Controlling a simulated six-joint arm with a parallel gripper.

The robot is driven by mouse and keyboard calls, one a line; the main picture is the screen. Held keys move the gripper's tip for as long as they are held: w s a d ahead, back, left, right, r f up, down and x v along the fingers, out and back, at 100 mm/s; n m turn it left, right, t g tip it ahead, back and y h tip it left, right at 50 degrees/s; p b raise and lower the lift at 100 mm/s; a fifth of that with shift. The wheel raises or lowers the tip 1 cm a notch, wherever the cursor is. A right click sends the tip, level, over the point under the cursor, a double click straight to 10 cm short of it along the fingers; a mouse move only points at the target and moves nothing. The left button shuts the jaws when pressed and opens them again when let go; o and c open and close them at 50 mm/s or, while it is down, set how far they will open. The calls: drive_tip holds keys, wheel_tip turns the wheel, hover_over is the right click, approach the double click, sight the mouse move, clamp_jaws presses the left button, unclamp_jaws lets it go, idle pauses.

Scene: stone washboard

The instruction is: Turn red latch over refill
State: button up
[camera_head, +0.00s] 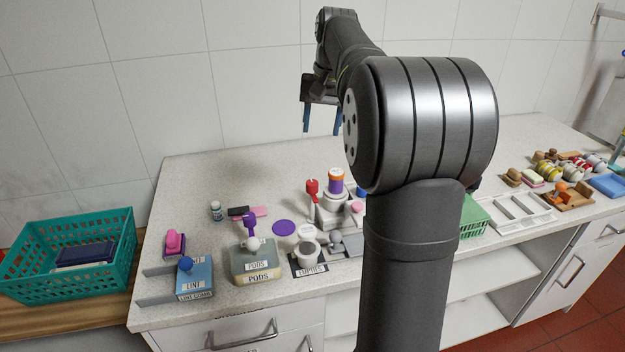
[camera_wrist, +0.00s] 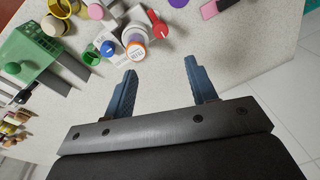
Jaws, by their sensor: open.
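The red latch (camera_head: 312,188) stands upright on a pale holder (camera_head: 328,214) near the middle of the counter; its red top also shows in the wrist view (camera_wrist: 157,24). Just right of it, an orange and purple canister (camera_head: 336,182), probably the refill, sits upright on the holder; its round end shows in the wrist view (camera_wrist: 136,50). The latch is beside the canister, not visibly across it. My gripper (camera_head: 321,118) is raised above and behind them, open and empty. In the wrist view, its blue fingers (camera_wrist: 160,70) are spread, with the canister beyond the left fingertip.
Boxes labelled PODS (camera_head: 258,277) and LINT (camera_head: 194,280) stand front left, with a teal basket (camera_head: 70,262) at far left. A green crate (camera_head: 474,217) and white tray (camera_head: 522,212) lie right. My arm hides part of the counter.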

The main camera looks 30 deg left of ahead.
sight(312, 182)
drive_tip(key=a+f+m, duration=0.1)
drive_tip(key=f+m, duration=0.3)
drive_tip(key=f, duration=0.1)
drive_tip(key=a+f+m+h, duration=0.1)
drive_tip(key=f+m, duration=0.3)
drive_tip(key=f, duration=0.2)
drive_tip(key=a+f+m, duration=0.1)
drive_tip(key=f+m, duration=0.3)
drive_tip(key=f, duration=0.2)
drive_tip(key=shift+w+f+h, duration=0.15)
drive_tip(key=shift+w+h, duration=0.15)
drive_tip(key=c, duration=1)
